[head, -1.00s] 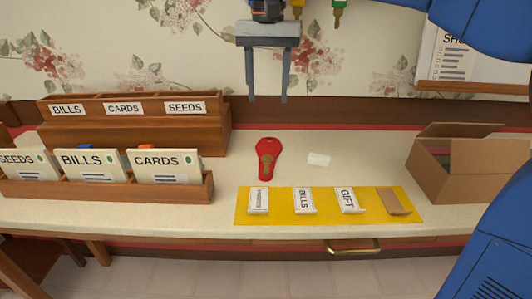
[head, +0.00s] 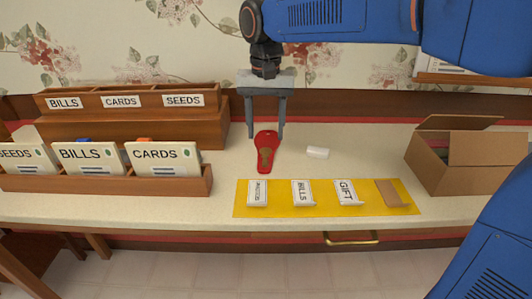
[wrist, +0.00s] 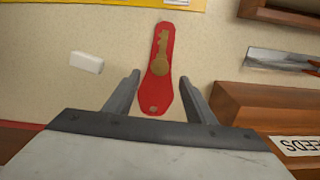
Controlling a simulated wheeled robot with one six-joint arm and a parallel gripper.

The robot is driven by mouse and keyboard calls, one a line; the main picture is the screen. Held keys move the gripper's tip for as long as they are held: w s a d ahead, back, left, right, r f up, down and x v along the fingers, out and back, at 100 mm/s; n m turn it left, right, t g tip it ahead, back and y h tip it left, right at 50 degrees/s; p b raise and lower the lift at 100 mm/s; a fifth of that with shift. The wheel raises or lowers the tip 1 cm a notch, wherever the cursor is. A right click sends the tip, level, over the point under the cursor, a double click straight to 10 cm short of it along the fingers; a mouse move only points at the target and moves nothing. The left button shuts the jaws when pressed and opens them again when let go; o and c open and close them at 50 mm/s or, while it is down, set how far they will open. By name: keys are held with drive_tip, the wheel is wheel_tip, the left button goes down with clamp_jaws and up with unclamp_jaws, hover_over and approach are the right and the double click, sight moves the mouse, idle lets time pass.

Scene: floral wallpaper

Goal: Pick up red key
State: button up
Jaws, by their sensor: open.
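The red key (head: 266,152) lies flat on the cream counter, a red tag shape with a brass key on it. It also shows in the wrist view (wrist: 166,90). My gripper (head: 265,136) is open and empty above the key's far end, pointing down. I cannot tell the exact height of the fingertips above the counter.
A white block (head: 317,152) lies right of the key. A yellow mat (head: 325,208) with small labelled packets is in front. Wooden racks (head: 218,130) stand at the left, and an open cardboard box (head: 470,165) at the right.

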sight(266, 149)
drive_tip(key=shift+f, duration=2.4)
drive_tip(key=shift+c, duration=0.3)
drive_tip(key=c, duration=1.1)
drive_tip(key=shift+o, duration=0.2)
drive_tip(key=shift+r, duration=0.15)
